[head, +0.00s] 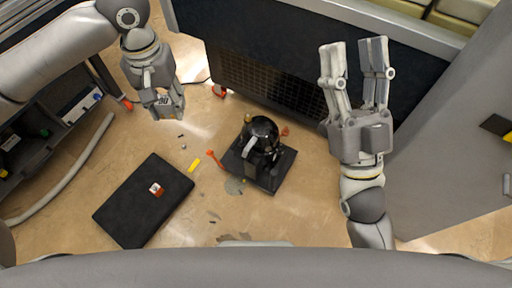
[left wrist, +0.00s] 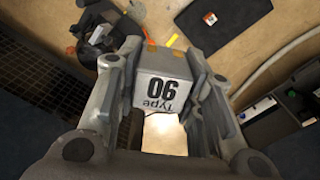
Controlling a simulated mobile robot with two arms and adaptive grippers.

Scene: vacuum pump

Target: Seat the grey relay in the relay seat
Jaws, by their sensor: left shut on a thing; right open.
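My right gripper (head: 354,44) is open and empty at the right. A black pump (head: 263,136) stands on a dark base plate (head: 284,172) between the grippers. I cannot make out the relay seat in either view.
A black mat (head: 135,210) with a small red-and-white piece (head: 156,189) lies at lower left. A yellow strip (head: 194,165) and small bits lie near it. A dark open box (head: 50,130) and a pale hose (head: 75,170) are at far left. A dark grille panel (head: 265,75) stands behind.

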